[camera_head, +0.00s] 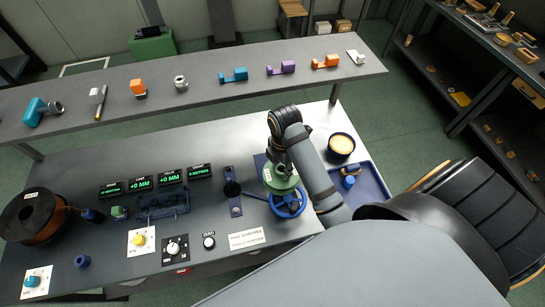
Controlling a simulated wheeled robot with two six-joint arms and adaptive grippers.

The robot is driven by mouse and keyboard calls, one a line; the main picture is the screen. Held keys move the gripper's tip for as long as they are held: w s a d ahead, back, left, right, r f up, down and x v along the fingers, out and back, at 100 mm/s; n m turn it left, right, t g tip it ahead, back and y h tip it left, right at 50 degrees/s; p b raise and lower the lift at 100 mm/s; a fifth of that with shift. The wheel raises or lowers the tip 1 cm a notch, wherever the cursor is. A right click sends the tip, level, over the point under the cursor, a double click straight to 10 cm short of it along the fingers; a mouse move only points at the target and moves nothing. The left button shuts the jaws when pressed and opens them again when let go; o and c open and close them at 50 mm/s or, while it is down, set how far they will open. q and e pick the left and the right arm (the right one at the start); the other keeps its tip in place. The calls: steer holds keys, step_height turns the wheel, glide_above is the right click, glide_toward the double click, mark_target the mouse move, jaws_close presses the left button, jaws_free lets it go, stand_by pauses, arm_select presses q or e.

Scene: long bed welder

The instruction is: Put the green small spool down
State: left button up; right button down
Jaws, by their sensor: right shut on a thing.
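The green small spool (280,180) is in the camera_head view, right of the middle of the workbench. My right gripper (281,168) is shut on it from above. The spool is beside and partly over a blue spoked wheel (288,206). I cannot tell whether the spool touches the wheel or the surface under it. My arm hides part of the area to the right of the spool. My left gripper is not in view.
A blue tray (374,182) lies right of my forearm, with a cream-topped round container (341,146) at its back. A dark lever (232,189) stands left of the spool. A large copper-coloured reel (34,216) is far left. A back shelf (205,84) holds several coloured parts.

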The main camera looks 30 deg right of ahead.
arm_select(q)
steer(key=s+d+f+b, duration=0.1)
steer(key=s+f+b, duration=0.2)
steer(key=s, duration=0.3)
arm_select(e)
steer(key=w+f, duration=0.1)
steer(key=w+d+f, duration=0.1)
steer(key=shift+w+d, duration=0.3)
steer(key=w+f, duration=0.3)
steer(key=w+d+f+p, duration=0.1)
steer(key=w+f, duration=0.2)
steer(key=f, duration=0.1)
steer(key=w+d+f+p, duration=0.1)
steer(key=w+f, duration=0.2)
steer(key=shift+w+d+f, duration=0.1)
steer(key=shift+w+f, duration=0.1)
steer(key=shift+w, duration=0.2)
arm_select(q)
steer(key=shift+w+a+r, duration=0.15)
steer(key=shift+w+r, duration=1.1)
arm_select(e)
steer(key=shift+f, duration=0.15)
steer(key=shift+f, duration=0.1)
steer(key=c, duration=0.8)
jaws_free()
